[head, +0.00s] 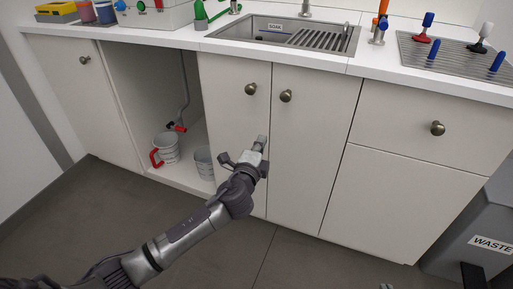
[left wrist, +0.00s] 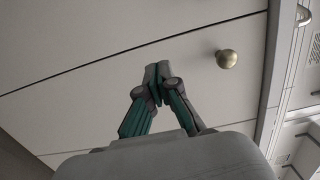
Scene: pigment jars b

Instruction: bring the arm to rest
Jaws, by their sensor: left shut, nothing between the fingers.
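My left arm reaches in from the lower left in the head view. Its gripper (head: 261,142) is in front of the cabinet doors below the sink, low and near the seam between the two middle doors. In the left wrist view the gripper (left wrist: 157,84) has its fingertips together, with nothing between them. A door front with a round brass knob (left wrist: 227,59) lies beyond the fingers. I cannot tell whether the fingertips touch the door. My right gripper is not in view.
An open cupboard bay (head: 140,90) at left holds a white bucket with a red handle (head: 166,148) and a grey bucket (head: 204,163). Brass knobs (head: 286,96) stick out from the doors. The counter (head: 385,70) carries a sink (head: 290,36) and stamps. A waste bin (head: 485,225) stands at right. Floor is clear.

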